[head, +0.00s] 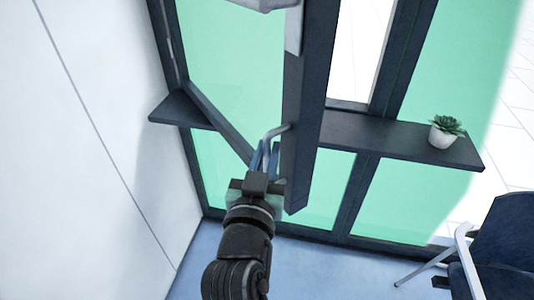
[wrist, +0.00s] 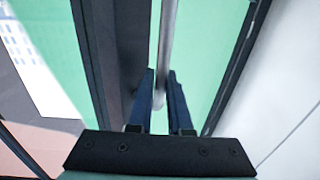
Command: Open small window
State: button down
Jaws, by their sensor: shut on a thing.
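The small window is a dark-framed sash with green-tinted glass (head: 235,60). It stands swung inward at an angle, its left side near the wall and its free upright (head: 303,110) out in the room. An untinted gap (head: 355,50) shows to the right of that upright. A grey bar handle (head: 277,130) is on the upright; it also runs up through the wrist view (wrist: 167,40). My gripper (head: 265,158) is shut on the handle, with its blue fingers (wrist: 160,100) on either side of the bar. The exact contact is partly hidden in the head view.
A dark ledge (head: 400,140) runs along the glazing behind the sash, with a potted plant (head: 443,132) near its right end. A white wall (head: 90,130) is close on the left. A dark chair (head: 500,250) stands at the lower right. Blue floor (head: 330,275) between is clear.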

jog(key=shift+s+a+r, duration=0.1)
jog(key=shift+a, duration=0.3)
jog(key=c, duration=0.8)
grip_release()
jog(key=shift+c, duration=0.2)
jog(key=shift+d, duration=0.1)
jog(key=s+a+b, duration=0.1)
jog(key=s+b, duration=0.1)
jog(key=s, duration=1)
jog(key=shift+s+a, duration=0.3)
jog(key=shift+s, duration=0.1)
